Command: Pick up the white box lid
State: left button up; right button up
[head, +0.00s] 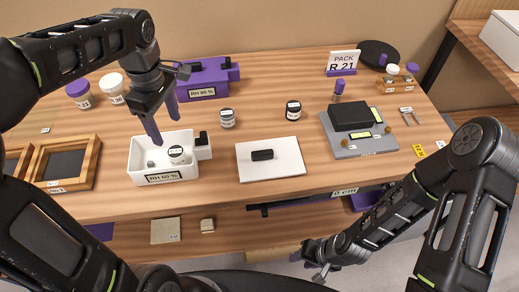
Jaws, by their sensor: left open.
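The white box lid (286,164) lies flat on the table in the middle of the head view.
A purple box (205,80) stands behind the white box. Small jars (227,118) and (293,110) stand behind the lid. A grey plate with a black block (352,117) lies to the right. Wooden frames (65,165) lie at the left. Bare wood surrounds the lid.

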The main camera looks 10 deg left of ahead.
aim_at(264, 160)
jog(key=l, duration=1.5)
